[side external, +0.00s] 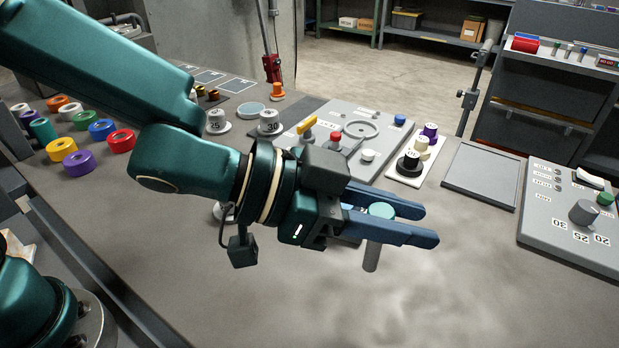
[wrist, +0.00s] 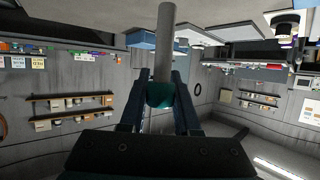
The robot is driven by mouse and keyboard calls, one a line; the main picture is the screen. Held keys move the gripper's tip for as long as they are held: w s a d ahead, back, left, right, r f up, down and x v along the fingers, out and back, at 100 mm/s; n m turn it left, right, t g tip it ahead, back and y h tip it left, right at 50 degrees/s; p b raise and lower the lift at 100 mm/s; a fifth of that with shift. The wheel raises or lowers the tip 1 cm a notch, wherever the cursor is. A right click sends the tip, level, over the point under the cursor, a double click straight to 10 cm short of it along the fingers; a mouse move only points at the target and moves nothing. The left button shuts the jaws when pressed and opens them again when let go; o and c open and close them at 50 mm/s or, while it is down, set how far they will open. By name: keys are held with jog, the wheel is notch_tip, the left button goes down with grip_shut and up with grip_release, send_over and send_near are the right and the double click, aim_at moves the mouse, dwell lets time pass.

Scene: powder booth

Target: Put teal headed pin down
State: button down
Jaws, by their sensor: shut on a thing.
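The teal headed pin has a round teal head (side external: 381,210) and a plain grey shaft (side external: 371,257) that points down, nearly upright. My gripper (side external: 428,225) is shut on the pin just below or around its head, with a blue finger on each side. The shaft hangs over bare bench and looks clear of it, though the gap is hard to judge. In the wrist view, which is upside down, the teal head (wrist: 160,95) sits between the two fingers and the grey shaft (wrist: 165,42) runs up the picture.
Bare grey bench (side external: 300,300) lies below the pin. Behind are a control panel (side external: 318,125) with a yellow lever, a white tray (side external: 430,160) of knobs and an empty grey tray (side external: 481,175). A dial panel (side external: 560,240) stands right; coloured rolls (side external: 80,163) lie left.

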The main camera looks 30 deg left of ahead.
jog(key=shift+s+d+f, duration=0.45)
jog(key=shift+d+f, duration=0.55)
jog(key=shift+f, duration=0.35)
jog(key=shift+s+d+f, duration=0.5)
jog(key=shift+d+f, duration=0.55)
jog(key=shift+f, duration=0.25)
jog(key=shift+s+d+f, duration=0.45)
jog(key=shift+d+f, duration=0.55)
jog(key=shift+f, duration=0.35)
jog(key=shift+f, duration=0.1)
jog(key=c, duration=0.6)
grip_release()
jog(key=shift+f, duration=0.1)
